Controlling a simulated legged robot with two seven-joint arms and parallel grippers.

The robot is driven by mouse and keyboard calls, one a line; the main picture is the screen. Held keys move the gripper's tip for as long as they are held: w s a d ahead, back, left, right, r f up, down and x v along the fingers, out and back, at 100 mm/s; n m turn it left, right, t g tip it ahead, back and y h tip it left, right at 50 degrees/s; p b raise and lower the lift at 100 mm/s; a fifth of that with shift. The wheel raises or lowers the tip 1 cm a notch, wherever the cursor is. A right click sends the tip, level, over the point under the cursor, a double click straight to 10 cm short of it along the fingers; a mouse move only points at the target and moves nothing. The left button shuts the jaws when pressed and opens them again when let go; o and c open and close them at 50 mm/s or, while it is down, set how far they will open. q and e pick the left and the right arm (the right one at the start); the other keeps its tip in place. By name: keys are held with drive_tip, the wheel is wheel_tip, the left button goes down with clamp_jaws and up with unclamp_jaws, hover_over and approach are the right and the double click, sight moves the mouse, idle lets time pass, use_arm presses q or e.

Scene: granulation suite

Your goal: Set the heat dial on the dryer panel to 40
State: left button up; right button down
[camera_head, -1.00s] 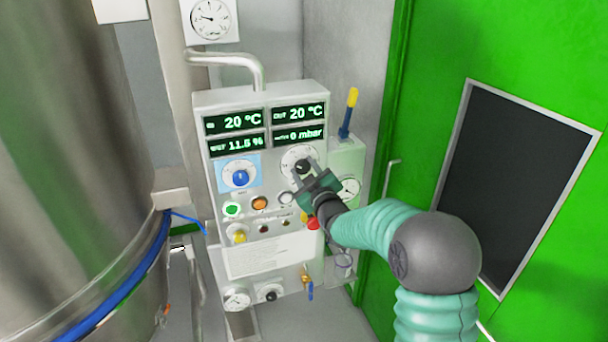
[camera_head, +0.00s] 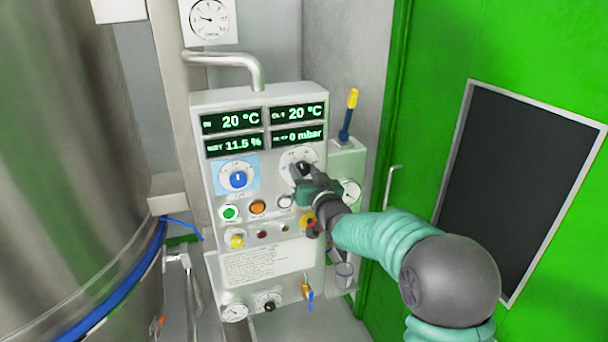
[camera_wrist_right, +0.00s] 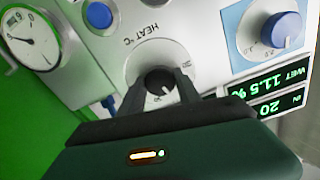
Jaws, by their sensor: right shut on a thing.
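The dryer panel (camera_head: 210,170) is a pale box with green-lit displays reading 20 °C, 20 °C, 11.5 % and 0 mbar. The heat dial is a black knob on a white round scale (camera_head: 289,156) at the panel's upper right. In the right wrist view the black knob (camera_wrist_right: 159,83) shows under the label HEAT °C, upside down. My right gripper (camera_head: 304,172) is shut on this knob, one finger on each side. The fingers and hand hide part of the scale, so the setting cannot be read. My left gripper is not in view.
A blue knob (camera_head: 238,180) on a light-blue plate sits left of the heat dial. Green (camera_head: 230,212) and orange (camera_head: 257,207) buttons are below. A large steel vessel (camera_head: 70,150) stands at left, a green door (camera_head: 530,60) at right.

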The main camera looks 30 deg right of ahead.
drive_tip(key=shift+f+m, duration=0.2)
drive_tip(key=shift+m, duration=0.2)
drive_tip(key=c, duration=1.3)
unclamp_jaws()
drive_tip(key=o, duration=0.4)
drive_tip(key=shift+w, duration=0.2)
drive_tip(key=shift+o, duration=0.2)
drive_tip(key=shift+s+r, duration=0.1)
drive_tip(key=shift+s, duration=0.15)
drive_tip(key=b+v, duration=0.3)
drive_tip(key=v, duration=1.3)
drive_tip(key=shift+s, duration=0.2)
